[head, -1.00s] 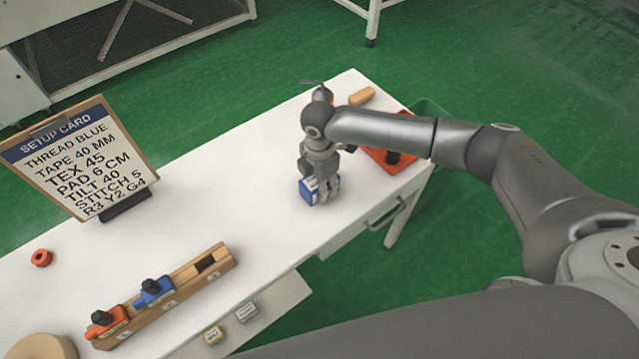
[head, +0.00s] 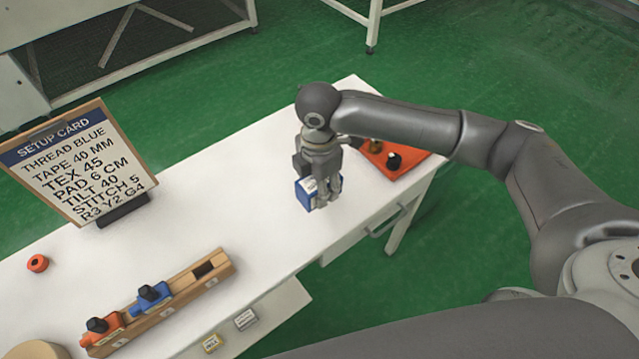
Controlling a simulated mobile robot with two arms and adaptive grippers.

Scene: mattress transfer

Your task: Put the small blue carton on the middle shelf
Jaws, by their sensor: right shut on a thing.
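The small blue carton (head: 305,191) has a white label on its top. My right gripper (head: 325,199) is shut on it from above, over the right part of the white table (head: 240,180). The carton looks close to the table top; I cannot tell surely whether it is clear of it. The gripper's fingers cover the carton's right side. No middle shelf can be made out for certain. My left gripper does not show.
An orange tray (head: 410,165) with a dark knob-like item lies behind my right arm. A setup card (head: 75,160) stands at the left, near a red ring (head: 38,263).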

